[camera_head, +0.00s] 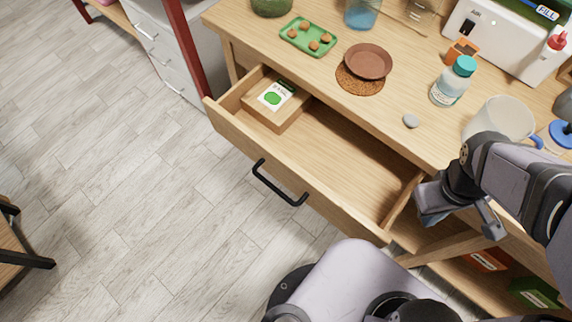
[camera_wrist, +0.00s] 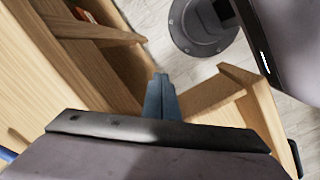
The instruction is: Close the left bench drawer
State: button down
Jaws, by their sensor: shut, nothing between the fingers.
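The left bench drawer (camera_head: 335,150) stands pulled out from the wooden bench in the head view. Its front panel (camera_head: 235,140) carries a black bar handle (camera_head: 279,184). A small wooden box with a green-printed seed packet (camera_head: 275,97) lies in its back left part. My gripper (camera_head: 462,218) is shut and empty, to the right of the drawer's right end and beside the bench edge. In the wrist view the closed fingertips (camera_wrist: 160,95) show near the drawer's front corner (camera_wrist: 245,80). I cannot tell whether they touch the drawer.
The floor (camera_head: 130,200) before the drawer is clear at left. My base stands near its right front.

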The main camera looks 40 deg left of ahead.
jog(key=s+a+r+n+t+h+p, duration=0.1)
jog(key=a+r+n+t+p, duration=0.2)
jog(key=a+r+n+p, duration=0.8)
jog(key=s+a+f+n+t+y+b, duration=0.1)
jog(key=s+a+f+n+y+b, duration=0.15)
jog(key=s+a+n, duration=1.35)
jog(key=x, duration=0.9)
jog(key=shift+s+a+f+m+b, duration=0.15)
jog(key=shift+a+f+m+b, duration=0.15)
jog(key=shift+a+f, duration=0.15)
jog(key=p, duration=0.3)
send_over(327, 152)
jog(key=shift+r, duration=0.15)
jog(key=p+v, duration=0.8)
jog(key=v, duration=0.1)
jog(key=shift+s+r, duration=0.25)
jog(key=shift+r, duration=0.1)
